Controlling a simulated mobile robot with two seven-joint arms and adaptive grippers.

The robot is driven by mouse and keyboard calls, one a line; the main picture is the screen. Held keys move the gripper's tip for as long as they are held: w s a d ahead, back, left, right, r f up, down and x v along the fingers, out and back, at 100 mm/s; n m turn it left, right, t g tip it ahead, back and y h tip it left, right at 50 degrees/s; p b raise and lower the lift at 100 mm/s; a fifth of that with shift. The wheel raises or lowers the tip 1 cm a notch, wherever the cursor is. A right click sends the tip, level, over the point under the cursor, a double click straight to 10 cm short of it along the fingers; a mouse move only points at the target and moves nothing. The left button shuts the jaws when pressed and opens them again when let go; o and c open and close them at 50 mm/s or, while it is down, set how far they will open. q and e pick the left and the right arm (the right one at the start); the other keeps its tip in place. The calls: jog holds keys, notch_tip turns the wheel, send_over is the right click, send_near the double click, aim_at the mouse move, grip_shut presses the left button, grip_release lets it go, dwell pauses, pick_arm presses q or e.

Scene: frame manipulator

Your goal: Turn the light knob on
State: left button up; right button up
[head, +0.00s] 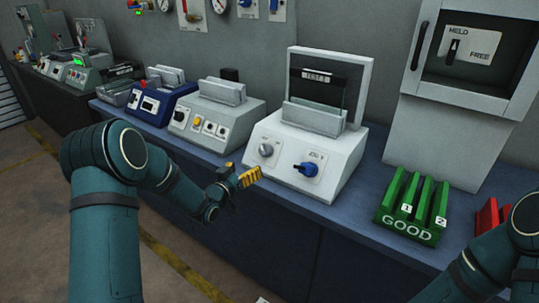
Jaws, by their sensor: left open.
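A white machine (306,141) stands on the bench at centre, with a dark labelled piece in its raised frame. Its sloped front carries a silver round knob (266,149) on the left and a blue knob (306,169) on the right. The small labels by the knobs are too blurred to read, so I cannot tell which one is the light knob. My left gripper (241,178) is open, with yellow finger pads, in front of the bench, left of and below the silver knob. It appears apart from both knobs. My right gripper is out of view; only its arm shows at lower right.
A grey machine (216,118) and a blue machine (161,102) stand to the left. A green GOOD rack (410,232) and a partly hidden red rack (489,217) are at right.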

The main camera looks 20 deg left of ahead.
aim_at(262, 153)
pick_arm(q)
jog(key=b+x, duration=0.1)
jog(key=x, duration=1)
jog(key=shift+w+d, duration=0.15)
jog(key=shift+w, duration=0.2)
jog(key=c, duration=1.2)
